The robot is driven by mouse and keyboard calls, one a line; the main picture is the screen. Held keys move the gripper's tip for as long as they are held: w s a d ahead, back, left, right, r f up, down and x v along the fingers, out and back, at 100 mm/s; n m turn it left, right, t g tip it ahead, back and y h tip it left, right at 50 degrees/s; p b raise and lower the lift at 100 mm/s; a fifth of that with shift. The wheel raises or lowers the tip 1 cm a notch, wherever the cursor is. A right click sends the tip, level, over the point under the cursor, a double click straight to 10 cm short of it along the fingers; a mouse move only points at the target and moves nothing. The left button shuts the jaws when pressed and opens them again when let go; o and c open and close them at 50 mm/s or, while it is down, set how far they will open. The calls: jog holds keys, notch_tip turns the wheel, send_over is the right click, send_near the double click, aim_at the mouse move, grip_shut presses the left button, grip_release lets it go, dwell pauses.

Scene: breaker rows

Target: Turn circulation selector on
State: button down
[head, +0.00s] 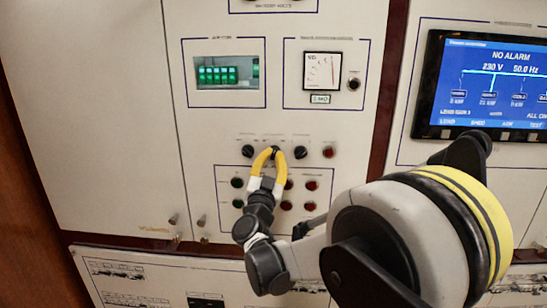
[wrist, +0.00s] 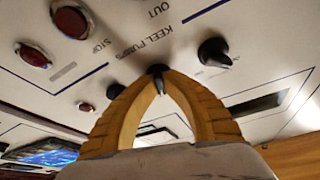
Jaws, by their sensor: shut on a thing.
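A row of small black selector knobs sits on the white panel. My gripper (head: 275,151), with yellow fingers, is shut on the middle knob (wrist: 158,72). In the wrist view its fingertips meet around this knob, and part of the knob with a pale pointer mark shows between them. A second black knob (head: 248,151) is to its left in the head view and stands free; a third knob (head: 301,152) is to its right. The labels above the knobs are too small to read, so I cannot tell which knob is the circulation selector by name.
A red lamp (head: 328,152) ends the row. Below, a framed group of red and dark buttons (head: 312,186) lies close to my gripper; the wrist view shows "KEEL PUMPS" there. Above are a green display (head: 217,75) and a gauge (head: 322,70). A blue screen (head: 490,85) is at right.

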jog(key=m+g+h, duration=0.1)
jog(key=m, duration=0.2)
jog(key=m+h+p, duration=0.1)
jog(key=m+h, duration=0.1)
jog(key=m, duration=0.2)
jog(key=shift+a+r+g, duration=0.1)
jog(key=shift+g, duration=0.3)
jog(key=shift+m, duration=0.4)
jog(key=c, duration=1.5)
grip_release()
jog(key=v, duration=1.2)
